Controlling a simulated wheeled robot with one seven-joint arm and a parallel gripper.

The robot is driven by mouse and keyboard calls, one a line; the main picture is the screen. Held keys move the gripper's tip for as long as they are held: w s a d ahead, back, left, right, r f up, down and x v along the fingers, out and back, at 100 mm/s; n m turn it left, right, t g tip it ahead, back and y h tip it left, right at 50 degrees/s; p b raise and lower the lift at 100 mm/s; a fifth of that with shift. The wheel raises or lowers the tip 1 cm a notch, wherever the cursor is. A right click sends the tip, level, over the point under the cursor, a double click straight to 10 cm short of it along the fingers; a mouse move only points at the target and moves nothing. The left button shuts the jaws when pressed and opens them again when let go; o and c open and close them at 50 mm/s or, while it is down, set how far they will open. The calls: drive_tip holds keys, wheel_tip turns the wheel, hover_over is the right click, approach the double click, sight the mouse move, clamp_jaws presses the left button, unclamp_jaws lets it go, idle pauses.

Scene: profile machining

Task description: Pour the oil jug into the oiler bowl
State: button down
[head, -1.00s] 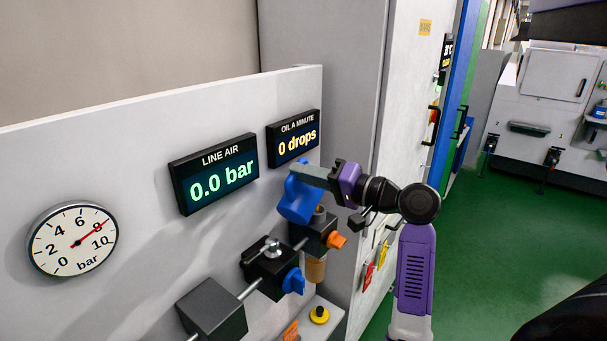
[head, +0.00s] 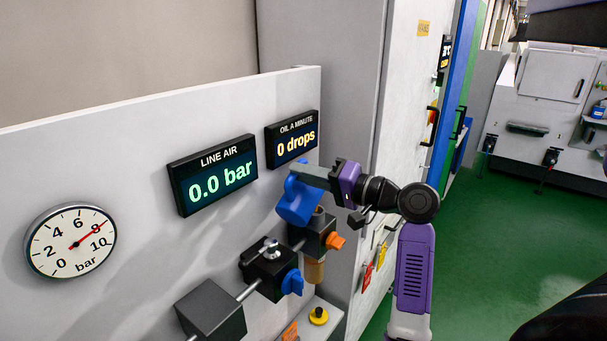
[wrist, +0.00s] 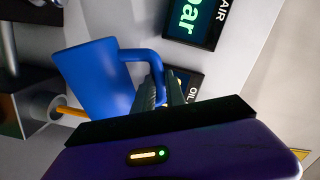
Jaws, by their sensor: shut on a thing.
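The blue oil jug (head: 297,203) is held tilted above the oiler, its lower end by the oiler's open top. My gripper (head: 312,177) is shut on the jug's handle; in the wrist view the fingers (wrist: 160,92) close around the blue handle and the jug body (wrist: 95,78) hangs left of them. The oiler (head: 318,236) is a black block with an orange knob and an amber bowl (head: 314,270) below. In the wrist view an orange-yellow streak (wrist: 72,110) runs from beside the jug's mouth to a grey round opening (wrist: 42,106).
The "OIL A MINUTE" display (head: 292,137) reads 0 drops and the "LINE AIR" display (head: 212,174) reads 0.0 bar. A round gauge (head: 70,241) points near 8. A black valve block with a blue knob (head: 291,282) sits left of the oiler. Green floor (head: 500,240) is clear at right.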

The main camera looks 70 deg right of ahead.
drive_tip(key=shift+d, duration=0.2)
idle(1.1)
idle(0.5)
drive_tip(key=shift+a+f+n+b, duration=0.4)
drive_tip(key=shift+a+n+b, duration=0.2)
drive_tip(key=shift+b, duration=0.5)
drive_tip(key=shift+w+a+n+b, duration=0.2)
drive_tip(key=shift+a+n+b, duration=0.5)
drive_tip(key=shift+n, duration=0.3)
drive_tip(key=shift+r, duration=0.15)
